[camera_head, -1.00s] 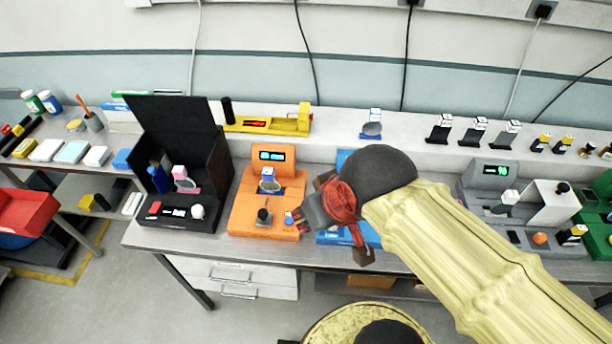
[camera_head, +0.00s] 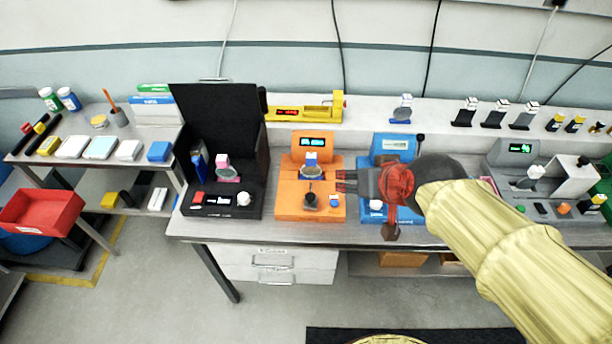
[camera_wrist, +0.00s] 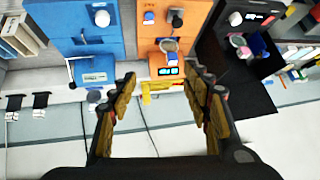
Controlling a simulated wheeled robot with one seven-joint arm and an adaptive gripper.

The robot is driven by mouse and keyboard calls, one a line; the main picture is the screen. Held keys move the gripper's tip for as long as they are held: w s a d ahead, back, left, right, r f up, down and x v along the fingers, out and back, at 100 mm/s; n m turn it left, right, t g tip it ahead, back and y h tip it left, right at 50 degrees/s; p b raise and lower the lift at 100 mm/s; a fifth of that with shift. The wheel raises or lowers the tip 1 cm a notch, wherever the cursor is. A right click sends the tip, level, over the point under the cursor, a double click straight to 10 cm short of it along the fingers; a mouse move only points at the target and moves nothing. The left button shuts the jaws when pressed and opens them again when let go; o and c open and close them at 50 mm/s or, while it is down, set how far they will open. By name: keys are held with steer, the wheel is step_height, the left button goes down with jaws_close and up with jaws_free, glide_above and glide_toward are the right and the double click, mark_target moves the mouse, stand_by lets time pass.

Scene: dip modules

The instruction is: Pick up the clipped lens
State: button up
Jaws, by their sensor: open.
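Several lenses in clips show, and I cannot tell which one the task means. A round lens with a blue clip (camera_head: 311,159) stands on the orange module (camera_head: 291,205). A pink-clipped lens (camera_head: 227,170) stands in the black open-lidded box (camera_head: 262,150). A blue-and-white-clipped lens (camera_head: 403,108) stands on the back shelf. My gripper (camera_head: 343,182) is at the right edge of the orange module, right of its lens. In the wrist view my gripper (camera_wrist: 160,80) is open and empty, with the orange module's lens (camera_wrist: 168,45) beyond the fingertips.
A blue module (camera_head: 392,143) stands partly behind my arm. A dark post (camera_head: 311,198) stands in front of the orange module's lens. A yellow device (camera_head: 335,108) lies behind it. A grey module (camera_head: 512,152) and several black-clipped lenses (camera_head: 494,117) are at right.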

steer(key=w+a+f+t, duration=0.1)
steer(key=w+a+f, duration=0.3)
steer(key=w, duration=0.2)
steer(key=w+a+f+t, duration=0.2)
steer(key=w+a+f, duration=0.15)
steer(key=w, duration=0.35)
steer(key=m+t+h, duration=0.1)
steer(key=t+h, duration=0.1)
glide_toward(311, 161)
steer(key=x, duration=0.4)
steer(key=shift+w+a+f+t+h+b, duration=0.1)
steer(key=shift+w+f+t+h+b, duration=0.2)
steer(key=shift+w+f+t, duration=0.1)
steer(key=b+x, duration=0.1)
steer(key=x, duration=0.5)
steer(key=shift+w+f+b, duration=0.1)
steer(key=shift+w+b, duration=0.15)
steer(key=shift+b, duration=0.05)
steer(key=c, duration=0.3)
jaws_close()
